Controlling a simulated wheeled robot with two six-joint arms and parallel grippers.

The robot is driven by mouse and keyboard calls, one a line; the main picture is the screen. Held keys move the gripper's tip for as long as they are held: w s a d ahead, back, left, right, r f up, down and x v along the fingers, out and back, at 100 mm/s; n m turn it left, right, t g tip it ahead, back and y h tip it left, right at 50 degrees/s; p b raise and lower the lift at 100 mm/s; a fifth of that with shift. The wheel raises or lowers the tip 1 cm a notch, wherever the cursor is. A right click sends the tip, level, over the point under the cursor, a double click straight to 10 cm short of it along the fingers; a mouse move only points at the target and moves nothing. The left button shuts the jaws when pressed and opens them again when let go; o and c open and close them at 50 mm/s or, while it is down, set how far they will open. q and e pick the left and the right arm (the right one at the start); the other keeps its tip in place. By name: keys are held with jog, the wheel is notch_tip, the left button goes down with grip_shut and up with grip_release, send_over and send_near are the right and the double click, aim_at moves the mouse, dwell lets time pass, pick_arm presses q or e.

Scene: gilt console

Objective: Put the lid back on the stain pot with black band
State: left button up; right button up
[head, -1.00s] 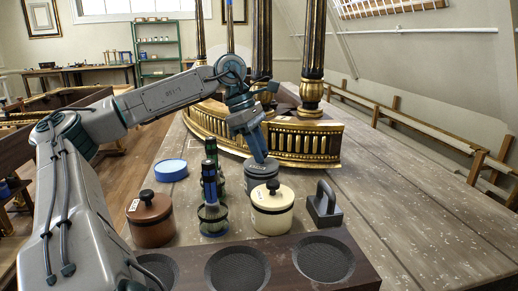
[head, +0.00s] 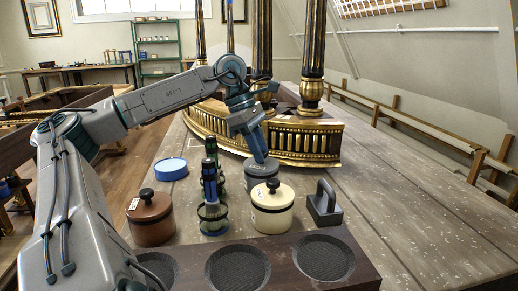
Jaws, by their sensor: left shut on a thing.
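A cream pot (head: 272,220) with a black band below its lid stands at the middle front; its cream lid (head: 272,196) with a black knob sits on it. A brown pot (head: 151,228) with a dark band and black-knobbed lid stands to the left. Behind the cream pot is a dark grey labelled pot (head: 261,180). My left gripper (head: 258,157) points down at the grey pot's top and is shut there; its fingertips and exactly what they grip are hard to make out. A flat blue round piece (head: 170,169) lies at the left. My right gripper is not in view.
A dark wooden rack (head: 290,277) with round recesses lies in front. Green-and-blue bottles (head: 211,203) stand between the brown and cream pots. A grey block with a handle (head: 325,208) stands right. The gilt console base (head: 300,143) is behind; the table's right side is clear.

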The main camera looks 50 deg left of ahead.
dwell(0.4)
pick_arm(q)
jog(key=o, duration=1.5)
jog(key=shift+r+p, duration=0.35)
jog(key=shift+p, duration=0.05)
notch_tip(320, 180, up, 2)
jog(key=shift+r+p, duration=0.1)
jog(key=shift+p, duration=0.9)
jog(key=shift+r+p, duration=0.95)
jog(key=shift+p, duration=0.1)
jog(key=shift+r+p, duration=1.05)
jog(key=shift+r, duration=0.05)
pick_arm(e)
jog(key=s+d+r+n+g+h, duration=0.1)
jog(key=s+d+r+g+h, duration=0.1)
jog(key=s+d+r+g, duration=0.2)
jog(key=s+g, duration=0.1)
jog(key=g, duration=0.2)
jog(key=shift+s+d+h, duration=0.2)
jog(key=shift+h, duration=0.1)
